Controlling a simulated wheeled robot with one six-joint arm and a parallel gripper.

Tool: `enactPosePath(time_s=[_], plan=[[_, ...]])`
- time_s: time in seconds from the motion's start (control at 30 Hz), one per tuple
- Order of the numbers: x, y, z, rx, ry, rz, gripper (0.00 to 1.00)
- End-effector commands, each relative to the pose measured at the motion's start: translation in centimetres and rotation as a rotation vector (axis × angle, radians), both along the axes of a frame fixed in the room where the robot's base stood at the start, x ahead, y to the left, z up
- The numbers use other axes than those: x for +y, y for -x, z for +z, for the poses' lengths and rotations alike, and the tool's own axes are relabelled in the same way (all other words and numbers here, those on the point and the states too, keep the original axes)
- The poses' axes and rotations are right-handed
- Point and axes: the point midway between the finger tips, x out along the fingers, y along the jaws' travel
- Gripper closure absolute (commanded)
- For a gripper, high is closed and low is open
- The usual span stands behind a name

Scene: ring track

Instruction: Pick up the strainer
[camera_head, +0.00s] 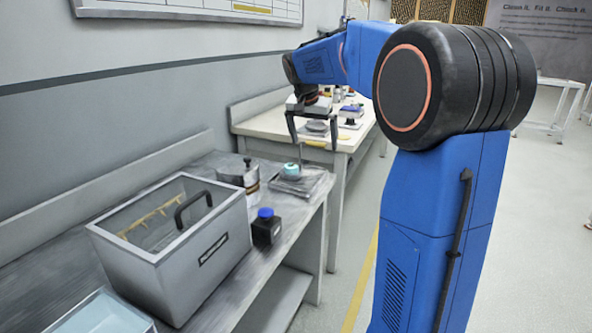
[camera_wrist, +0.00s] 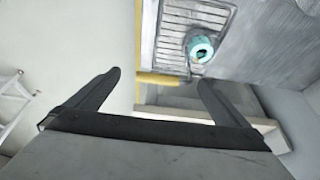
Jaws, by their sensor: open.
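I cannot make out a strainer for sure in either view. My gripper (camera_head: 314,144) is open and empty, hanging fingers-down in the air above the far end of the near bench. A ribbed metal tray (camera_wrist: 172,50) lies on the grey bench at the upper right of that view, beyond the fingertips. A round teal thing (camera_wrist: 201,47) with a dark centre sits on it. In the head view the teal thing (camera_head: 291,170) is just below and left of my gripper.
A light-blue tray (camera_head: 105,315) is nearest. A cluttered white table (camera_head: 265,124) stands behind.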

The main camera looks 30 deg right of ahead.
Motion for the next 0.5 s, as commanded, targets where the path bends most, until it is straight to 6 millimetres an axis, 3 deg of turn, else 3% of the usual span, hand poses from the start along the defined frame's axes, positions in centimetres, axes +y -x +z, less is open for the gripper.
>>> enactPosePath(time_s=[0.37, 0.5], plan=[[-0.6, -0.6, -2.2, 0.001, 0.0, 0.0, 0.0], [-1.0, -1.2, -3.8, 0.004, -0.001, 0.0, 0.0]])
